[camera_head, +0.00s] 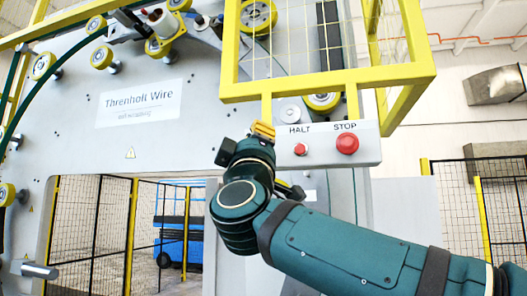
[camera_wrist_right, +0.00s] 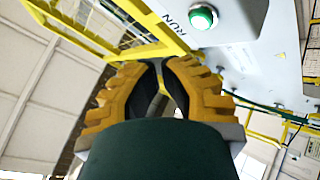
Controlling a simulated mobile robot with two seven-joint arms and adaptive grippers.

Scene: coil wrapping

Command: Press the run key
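The run key is a round green button (camera_wrist_right: 203,17) in a pale ring, with the word RUN beside it, at the top of the right wrist view. It sits on the grey control panel (camera_head: 322,158). In the head view I cannot see it; my right gripper (camera_head: 262,129) and arm cover that left part of the panel. In the wrist view the yellow fingers of my right gripper (camera_wrist_right: 160,64) come together at their tips, with a narrow gap lower down. They hold nothing visible. The tips appear below the green button in that picture, apart from it. My left gripper is not in view.
A small red HALT button (camera_head: 300,149) and a larger red STOP button (camera_head: 347,144) sit on the panel right of my gripper. A yellow guard frame (camera_head: 330,83) hangs just above the panel. The machine's grey wall (camera_head: 70,130) carries several yellow rollers.

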